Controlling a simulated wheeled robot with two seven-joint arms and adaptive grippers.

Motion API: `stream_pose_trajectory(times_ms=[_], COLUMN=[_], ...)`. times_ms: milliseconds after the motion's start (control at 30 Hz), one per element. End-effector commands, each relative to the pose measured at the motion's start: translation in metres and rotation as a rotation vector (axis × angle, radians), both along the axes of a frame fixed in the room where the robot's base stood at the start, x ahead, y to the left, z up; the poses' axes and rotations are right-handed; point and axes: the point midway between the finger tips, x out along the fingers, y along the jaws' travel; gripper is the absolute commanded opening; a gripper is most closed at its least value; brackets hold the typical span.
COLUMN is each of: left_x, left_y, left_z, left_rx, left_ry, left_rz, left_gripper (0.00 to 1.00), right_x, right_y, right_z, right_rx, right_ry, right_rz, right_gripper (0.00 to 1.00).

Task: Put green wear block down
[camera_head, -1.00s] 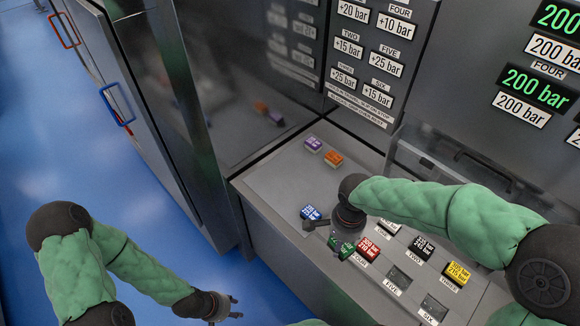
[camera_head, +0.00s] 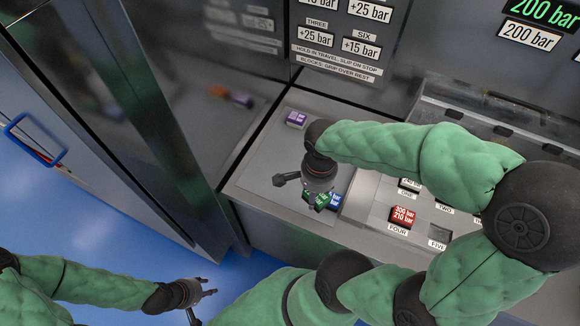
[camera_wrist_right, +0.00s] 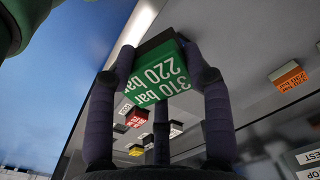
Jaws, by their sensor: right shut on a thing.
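The green wear block (camera_head: 320,202), marked 310 bar 220 bar, is held between the fingers of my right gripper (camera_head: 310,197). The wrist view shows the green block (camera_wrist_right: 152,72) large and tilted, with fingers on both sides. In the head view it is partly hidden by the gripper, over the grey tray surface (camera_head: 262,182) and close beside a blue block (camera_head: 336,201). Whether it touches the surface cannot be told. My left gripper (camera_head: 211,287) is empty at the lower left, over the blue floor, with its fingers apart.
A purple block (camera_head: 296,119) stands at the back of the tray. An orange block (camera_wrist_right: 287,77) shows in the wrist view. A red block (camera_head: 403,215) sits at slot FOUR, beside the empty slot FIVE (camera_head: 440,233). A dark glossy cabinet wall borders the tray's left.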

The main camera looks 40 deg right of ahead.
Motion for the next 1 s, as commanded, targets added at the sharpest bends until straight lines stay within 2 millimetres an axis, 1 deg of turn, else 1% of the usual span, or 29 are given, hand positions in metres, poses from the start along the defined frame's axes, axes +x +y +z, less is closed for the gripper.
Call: stream_pose_trajectory(times_ms=[33,100,400,500,600,733,933,1000], left_x=[0.0,0.0,0.0,0.0,0.0,0.0,0.0,0.0], left_y=[0.0,0.0,0.0,0.0,0.0,0.0,0.0,0.0], left_z=[-0.004,-0.007,-0.018,-0.024,-0.028,-0.031,-0.033,-0.035], left_rx=[0.0,0.0,0.0,0.0,0.0,0.0,0.0,0.0], left_ry=[0.001,0.001,0.0,0.0,0.0,0.0,0.0,0.0], left_rz=[0.0,0.0,0.0,0.0,0.0,0.0,0.0,0.0], left_gripper=[0.4,0.4,0.4,0.4,0.4,0.4,0.4,0.4], right_x=[0.009,0.023,0.079,0.093,0.106,0.117,0.124,0.126], right_y=[0.0,-0.002,-0.007,-0.008,-0.01,-0.011,-0.011,-0.012], right_z=[-0.006,-0.013,-0.038,-0.058,-0.073,-0.084,-0.092,-0.099], right_rx=[0.001,0.002,0.001,0.002,0.001,0.0,0.0,0.001], right_ry=[0.002,0.004,0.003,0.004,0.003,0.001,0.0,0.002], right_rz=[0.002,0.002,0.003,0.001,0.001,0.0,0.0,0.0], right_gripper=[0.15,0.15,0.15,0.15,0.15,0.15,0.15,0.15])
